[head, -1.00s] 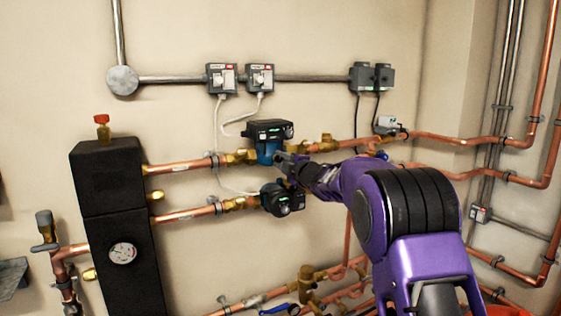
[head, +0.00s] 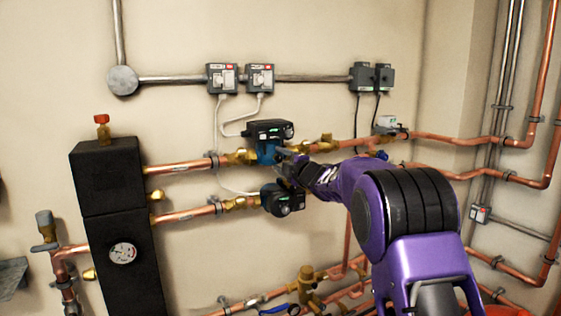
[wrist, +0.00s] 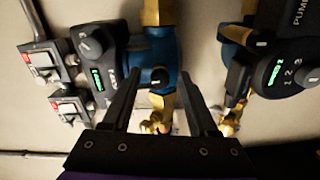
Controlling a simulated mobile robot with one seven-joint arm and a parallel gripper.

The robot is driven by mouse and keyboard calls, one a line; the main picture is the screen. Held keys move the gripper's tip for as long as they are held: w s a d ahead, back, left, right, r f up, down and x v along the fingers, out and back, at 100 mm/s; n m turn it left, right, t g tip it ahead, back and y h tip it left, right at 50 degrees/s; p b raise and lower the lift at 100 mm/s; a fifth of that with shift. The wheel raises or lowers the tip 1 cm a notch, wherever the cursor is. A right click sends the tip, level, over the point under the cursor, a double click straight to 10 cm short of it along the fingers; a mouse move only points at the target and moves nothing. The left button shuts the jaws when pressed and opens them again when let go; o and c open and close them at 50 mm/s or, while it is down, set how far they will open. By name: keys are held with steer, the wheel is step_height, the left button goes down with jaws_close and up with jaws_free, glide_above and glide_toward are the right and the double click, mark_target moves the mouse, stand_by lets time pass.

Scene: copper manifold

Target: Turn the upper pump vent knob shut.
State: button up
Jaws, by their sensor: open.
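The upper pump (head: 268,131) has a black head and a blue body, and sits on the upper copper pipe in the head view. How far the tips are from the knob in depth I cannot tell. In the head view my gripper (head: 285,160) is at the upper pump's lower right and hides the knob.
The lower pump (head: 284,200) is just below my gripper; it shows at the right of the wrist view (wrist: 280,70). Brass fittings (head: 326,145) and copper pipe lie close on the right. Switch boxes (head: 259,78) with pale cables are above. A black insulated block (head: 115,220) stands at left.

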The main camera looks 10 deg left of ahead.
steer(key=v, duration=1.7)
steer(key=shift+d, duration=0.2)
steer(key=shift+s, duration=0.15)
